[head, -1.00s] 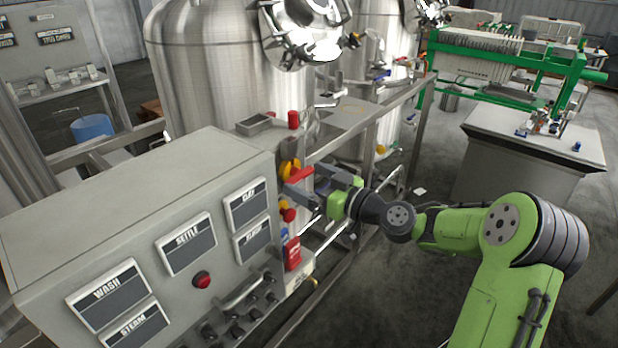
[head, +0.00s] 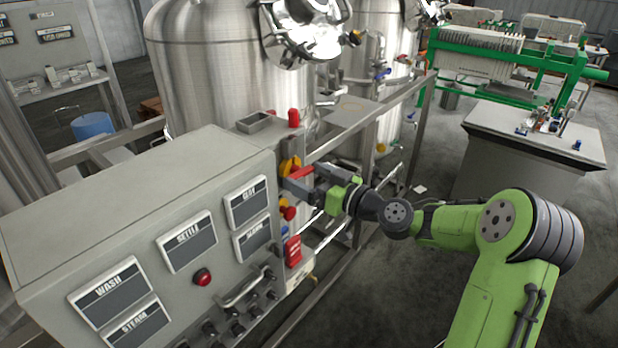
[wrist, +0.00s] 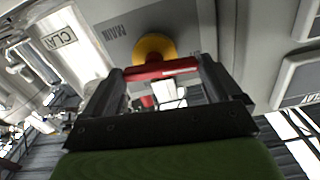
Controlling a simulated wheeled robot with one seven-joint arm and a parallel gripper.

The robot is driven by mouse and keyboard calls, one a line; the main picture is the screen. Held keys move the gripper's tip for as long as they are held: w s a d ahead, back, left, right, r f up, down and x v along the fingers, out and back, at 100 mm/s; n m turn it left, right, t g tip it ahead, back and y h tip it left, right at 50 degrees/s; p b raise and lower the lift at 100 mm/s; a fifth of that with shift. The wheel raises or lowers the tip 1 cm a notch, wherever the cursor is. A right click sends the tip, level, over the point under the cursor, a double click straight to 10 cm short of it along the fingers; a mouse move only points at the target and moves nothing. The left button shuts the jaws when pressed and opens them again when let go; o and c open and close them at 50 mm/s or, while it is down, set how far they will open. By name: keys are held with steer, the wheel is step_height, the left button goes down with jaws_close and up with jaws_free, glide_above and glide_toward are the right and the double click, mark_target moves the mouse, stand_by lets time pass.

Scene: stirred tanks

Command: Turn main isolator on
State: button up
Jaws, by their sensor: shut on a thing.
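The main isolator is on the side face of the grey control cabinet. It has a yellow round base (head: 290,165) and a red handle (head: 302,171). In the wrist view the yellow base (wrist: 155,47) is under a "MAIN" label (wrist: 115,31), and the red handle (wrist: 160,70) lies crosswise between the two dark fingers. My gripper (head: 306,177) reaches in from the right and is shut on the red handle, one finger at each end. The fingers partly hide the handle in the head view.
The grey cabinet (head: 120,205) fills the lower left. Below the isolator are a red-and-yellow knob (head: 288,210) and a red box-like part (head: 293,251) on the same side. A steel frame rail (head: 345,140) runs close behind my gripper.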

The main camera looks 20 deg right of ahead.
steer(key=m+p, duration=0.1)
steer(key=m, duration=0.3)
steer(key=shift+r, duration=0.15)
steer(key=m+p, duration=0.1)
steer(key=m, duration=0.1)
steer(key=m+p, duration=0.1)
steer(key=m, duration=0.1)
steer(key=shift+w+d+r+m, duration=0.1)
steer(key=shift+d+r+m, duration=0.05)
steer(key=shift+m, duration=0.25)
steer(key=m+p, duration=0.3)
steer(key=m, duration=0.2)
steer(key=shift+w+d+p, duration=0.1)
steer(key=shift+p, duration=0.25)
steer(key=shift+d+m+p, duration=0.1)
steer(key=shift+m+p, duration=0.8)
steer(key=shift+m, duration=0.5)
steer(key=o, duration=0.7)
steer(key=shift+o, duration=0.2)
